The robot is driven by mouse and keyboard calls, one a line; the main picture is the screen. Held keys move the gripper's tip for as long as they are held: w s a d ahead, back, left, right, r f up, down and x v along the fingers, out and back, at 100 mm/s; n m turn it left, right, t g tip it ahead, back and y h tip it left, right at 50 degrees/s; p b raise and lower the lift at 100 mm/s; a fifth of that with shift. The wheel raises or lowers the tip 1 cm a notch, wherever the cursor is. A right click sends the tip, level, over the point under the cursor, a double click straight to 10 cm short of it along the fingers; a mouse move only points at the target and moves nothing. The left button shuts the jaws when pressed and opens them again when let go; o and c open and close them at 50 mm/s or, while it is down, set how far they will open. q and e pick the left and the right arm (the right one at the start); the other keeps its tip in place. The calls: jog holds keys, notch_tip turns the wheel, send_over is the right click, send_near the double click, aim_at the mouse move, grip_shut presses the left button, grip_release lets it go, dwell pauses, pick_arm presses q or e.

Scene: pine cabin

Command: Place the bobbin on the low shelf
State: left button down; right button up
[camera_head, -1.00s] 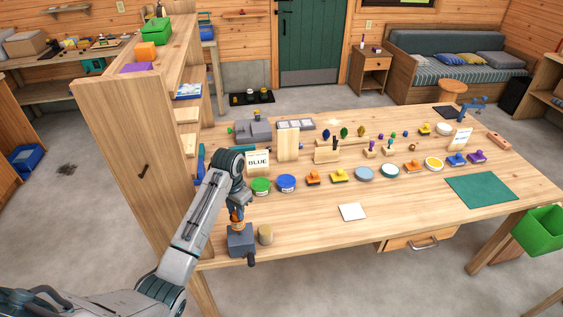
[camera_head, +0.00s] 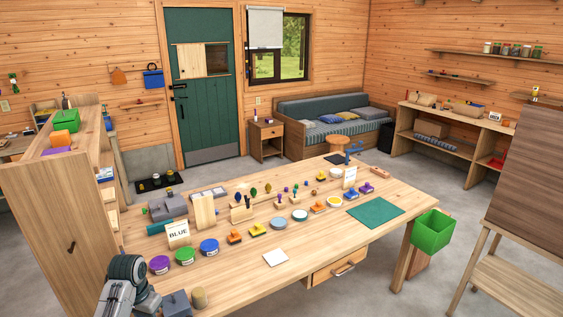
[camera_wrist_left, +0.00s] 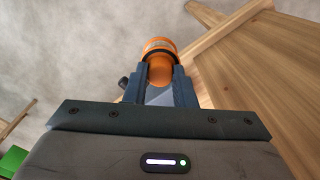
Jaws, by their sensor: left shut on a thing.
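In the left wrist view my left gripper (camera_wrist_left: 158,88) is shut on an orange rounded thing with a band of small print, which looks like the bobbin (camera_wrist_left: 159,50). Grey floor shows behind it. Two wall shelves hang at the back right, an upper one (camera_head: 470,55) with jars and a lower, shorter one (camera_head: 457,77) with small items. I cannot tell which shelf is the low shelf. My right gripper is not in view.
The workbench (camera_head: 235,280) carries tins, stamps, a green mat (camera_head: 375,211) and a white card. A tall wooden rack (camera_head: 50,215) stands at left. A green bin (camera_head: 432,231) hangs at right.

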pick_arm(q)
jog(key=f+b, duration=0.1)
jog(key=w+f+b, duration=0.1)
jog(key=f, duration=0.1)
jog(key=shift+f, duration=0.15)
notch_tip(320, 180, down, 11)
jog(key=b, duration=1.1)
jog(key=shift+s, duration=0.15)
